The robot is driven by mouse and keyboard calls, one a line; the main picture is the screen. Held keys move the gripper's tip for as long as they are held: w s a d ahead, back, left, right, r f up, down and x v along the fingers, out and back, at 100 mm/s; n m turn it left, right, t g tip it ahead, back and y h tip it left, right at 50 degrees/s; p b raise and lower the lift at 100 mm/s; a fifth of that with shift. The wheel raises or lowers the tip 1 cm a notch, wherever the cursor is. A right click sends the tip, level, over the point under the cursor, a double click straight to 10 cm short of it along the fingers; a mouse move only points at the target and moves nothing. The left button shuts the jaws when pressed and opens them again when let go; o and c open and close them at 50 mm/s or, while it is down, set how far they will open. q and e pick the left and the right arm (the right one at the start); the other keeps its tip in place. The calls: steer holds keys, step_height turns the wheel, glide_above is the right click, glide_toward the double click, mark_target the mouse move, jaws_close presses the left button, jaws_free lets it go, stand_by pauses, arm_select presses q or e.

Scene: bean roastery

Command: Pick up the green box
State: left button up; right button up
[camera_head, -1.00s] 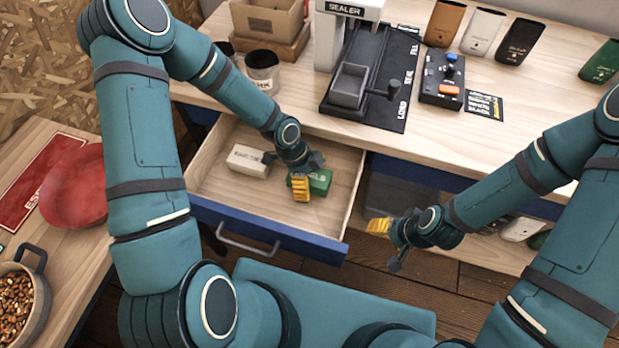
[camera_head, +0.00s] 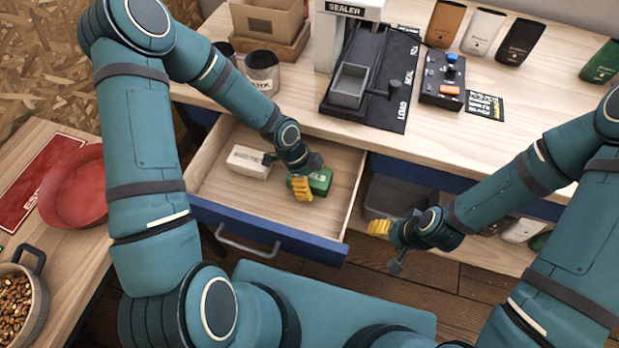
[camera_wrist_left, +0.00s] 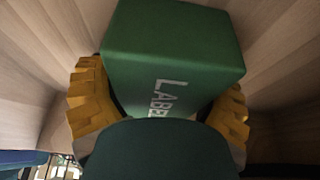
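The green box (camera_head: 320,181), with white lettering, lies in the open drawer (camera_head: 338,207), on its right side. My left gripper (camera_head: 302,186) reaches down into the drawer over it. In the left wrist view the green box (camera_wrist_left: 172,50) fills the middle, with a yellow finger against each side; my left gripper (camera_wrist_left: 160,108) looks shut on it. The box appears to be still down in the drawer. Its lower part and part of its lettering are hidden by the gripper. My right gripper (camera_head: 386,246) is open and empty, in front of the counter to the right of the drawer.
A white box (camera_head: 248,162) lies left of the green one in the drawer. The counter above holds a sealer (camera_head: 348,50), a control box (camera_head: 441,80) and several bags. A red bowl (camera_head: 75,190) and a pot of beans (camera_head: 38,300) stand on the left table.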

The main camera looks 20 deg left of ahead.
arm_select(q)
steer(key=c, duration=0.3)
